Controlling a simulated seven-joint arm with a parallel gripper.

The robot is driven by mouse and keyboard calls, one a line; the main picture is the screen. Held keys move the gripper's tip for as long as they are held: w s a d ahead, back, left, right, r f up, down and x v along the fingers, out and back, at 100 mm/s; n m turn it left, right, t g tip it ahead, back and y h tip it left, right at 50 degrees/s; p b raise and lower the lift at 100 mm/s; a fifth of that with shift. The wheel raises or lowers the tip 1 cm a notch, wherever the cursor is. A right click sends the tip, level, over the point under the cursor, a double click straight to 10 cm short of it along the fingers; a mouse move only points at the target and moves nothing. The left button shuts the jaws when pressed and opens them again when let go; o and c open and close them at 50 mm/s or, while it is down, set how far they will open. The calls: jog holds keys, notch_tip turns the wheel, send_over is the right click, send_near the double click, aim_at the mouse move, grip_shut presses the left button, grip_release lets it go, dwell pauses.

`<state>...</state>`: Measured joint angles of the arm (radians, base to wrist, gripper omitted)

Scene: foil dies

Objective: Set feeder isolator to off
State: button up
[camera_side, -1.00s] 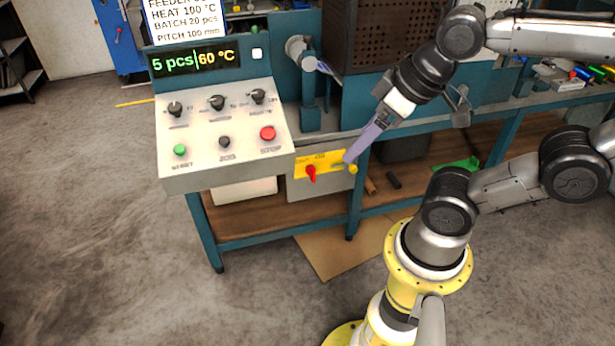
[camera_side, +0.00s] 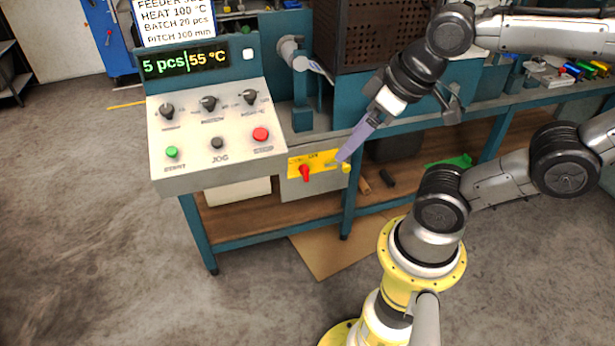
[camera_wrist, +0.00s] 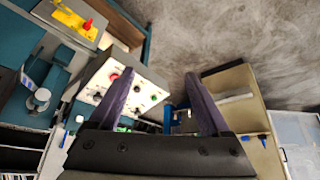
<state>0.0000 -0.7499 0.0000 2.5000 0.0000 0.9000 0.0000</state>
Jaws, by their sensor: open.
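The feeder isolator appears to be the red handle (camera_side: 305,173) on a yellow plate (camera_side: 318,160), on the front of a grey box under the bench. The handle hangs roughly downward; its plate lettering is too small to read surely. In the wrist view the red handle (camera_wrist: 88,24) is at the upper left, outside the space between my fingers. My gripper (camera_side: 341,158) is open and empty. In the side view its purple fingers overlap the plate's right end. In the wrist view the fingertips (camera_wrist: 156,76) point past the plate toward the control panel; I see no contact.
A sloped control panel (camera_side: 190,155) with three black knobs and green, black and red buttons juts out left of the box. Its display (camera_side: 185,62) reads 5 pcs and 55 °C. The bench leg (camera_side: 348,205) is close right of the box.

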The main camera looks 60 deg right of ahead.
aim_at(307, 172)
jog(key=shift+r, duration=0.1)
jog(key=c, duration=0.3)
notch_tip(307, 172, up, 5)
jog(key=shift+w+r, duration=0.1)
jog(key=shift+w, duration=0.05)
jog(key=shift+c, duration=1)
jog(key=w+d+r+m+t, duration=0.1)
jog(key=w+d+m+t, duration=0.3)
jog(key=w, duration=1.1)
jog(key=w+d+f+m+h, duration=0.1)
jog(key=w+d+m+h, duration=0.3)
jog(key=d, duration=0.8)
jog(key=s+d+f+m+h, duration=0.1)
jog(key=d+h, duration=0.5)
jog(key=d, duration=0.5)
notch_tip(307, 172, down, 48)
jog(key=r, duration=0.1)
jog(key=x, duration=1.4)
jog(key=shift+w+a+f, duration=0.25)
jog(key=shift+a+f, duration=0.05)
jog(key=shift+f, duration=0.1)
